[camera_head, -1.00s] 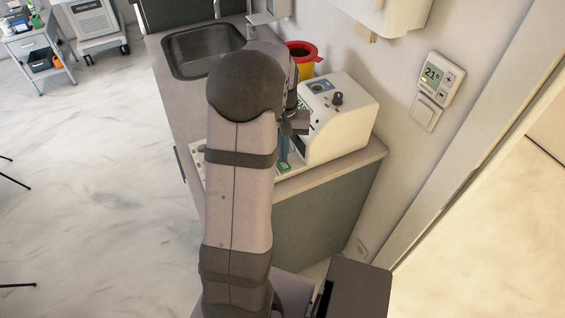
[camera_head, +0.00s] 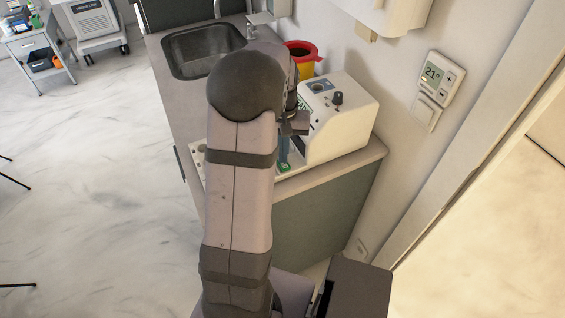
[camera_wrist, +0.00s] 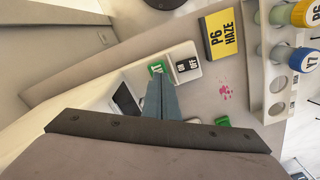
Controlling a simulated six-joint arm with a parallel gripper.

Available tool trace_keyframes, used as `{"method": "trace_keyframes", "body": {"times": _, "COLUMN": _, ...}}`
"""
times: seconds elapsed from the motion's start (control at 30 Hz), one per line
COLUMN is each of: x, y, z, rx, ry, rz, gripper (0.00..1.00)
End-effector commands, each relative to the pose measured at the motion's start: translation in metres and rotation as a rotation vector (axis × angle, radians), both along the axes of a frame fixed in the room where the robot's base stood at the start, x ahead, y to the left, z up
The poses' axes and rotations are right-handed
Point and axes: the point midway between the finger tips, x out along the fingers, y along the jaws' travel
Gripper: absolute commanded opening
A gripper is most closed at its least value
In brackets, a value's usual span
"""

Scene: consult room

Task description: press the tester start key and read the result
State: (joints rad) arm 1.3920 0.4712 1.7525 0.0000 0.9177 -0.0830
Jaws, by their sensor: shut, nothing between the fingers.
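The white tester (camera_head: 345,128) stands on the counter at the right, with a dark knob and a small panel on top. In the wrist view, its white body with a dark screen (camera_wrist: 126,100) shows left of my fingers. A green key (camera_wrist: 157,68), its lettering partly readable, sits beside a black ON/OFF tile (camera_wrist: 186,66) on a pale plate. My gripper (camera_wrist: 157,82) is shut and empty, its fingertips close to the green key's near edge; I cannot tell whether they touch. My gripper also shows in the head view (camera_head: 285,158), partly behind my arm. No result is readable.
Pink spots (camera_wrist: 226,92) mark the counter. A yellow-red bin (camera_head: 301,56) stands behind the tester, and a sink (camera_head: 203,50) lies left.

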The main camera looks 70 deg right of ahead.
Motion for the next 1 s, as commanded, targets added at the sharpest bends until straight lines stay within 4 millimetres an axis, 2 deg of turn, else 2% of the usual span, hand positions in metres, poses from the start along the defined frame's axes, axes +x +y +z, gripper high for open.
{"method": "trace_keyframes", "body": {"times": 0.67, "x": 0.0, "y": 0.0, "z": -0.013, "rx": 0.0, "ry": 0.0, "rz": 0.0, "gripper": 0.0}}
{"method": "trace_keyframes", "body": {"times": 1.0, "x": 0.0, "y": 0.0, "z": -0.01, "rx": 0.001, "ry": 0.0, "rz": 0.0, "gripper": 0.0}}
